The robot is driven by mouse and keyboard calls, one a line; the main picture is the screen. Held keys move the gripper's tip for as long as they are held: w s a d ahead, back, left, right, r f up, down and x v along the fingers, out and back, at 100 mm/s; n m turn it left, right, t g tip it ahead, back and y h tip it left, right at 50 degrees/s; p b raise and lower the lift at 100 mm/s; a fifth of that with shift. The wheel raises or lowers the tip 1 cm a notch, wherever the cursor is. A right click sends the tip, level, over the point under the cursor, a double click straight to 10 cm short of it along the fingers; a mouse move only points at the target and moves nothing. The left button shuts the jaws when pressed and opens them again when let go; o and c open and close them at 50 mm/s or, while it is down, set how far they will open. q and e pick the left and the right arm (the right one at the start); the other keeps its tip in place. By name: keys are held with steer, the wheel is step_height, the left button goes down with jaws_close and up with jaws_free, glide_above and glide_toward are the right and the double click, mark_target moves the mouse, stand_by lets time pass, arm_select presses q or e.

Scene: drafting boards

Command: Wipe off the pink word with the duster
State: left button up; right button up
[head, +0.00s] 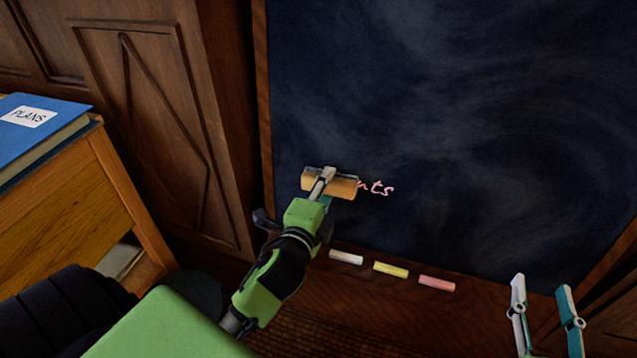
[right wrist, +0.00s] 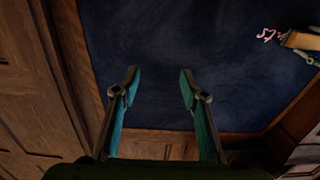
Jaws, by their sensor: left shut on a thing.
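The duster (head: 345,187) has a wooden body and is held by my left gripper (head: 325,180) against or just in front of the chalkboard (head: 450,110); I cannot tell whether it touches. My left gripper is shut on it. The pink word (head: 379,188) is partly hidden behind the duster; the letters "ts" and part of another show to its right. In the right wrist view, pink writing (right wrist: 268,35) and the duster (right wrist: 301,40) show at the upper right. My right gripper (head: 541,285) is open and empty at the lower right, also open in its own view (right wrist: 158,80).
White (head: 346,257), yellow (head: 391,269) and pink (head: 437,283) chalk sticks lie on the ledge below the board. A blue book (head: 40,125) marked "PLANS" lies on a wooden desk (head: 80,195) at the left. The board is clear to the right of the word.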

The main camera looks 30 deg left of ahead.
arm_select(q)
steer(key=shift+w+d, duration=0.1)
steer(key=shift+d, duration=0.4)
arm_select(e)
steer(key=shift+f, duration=0.4)
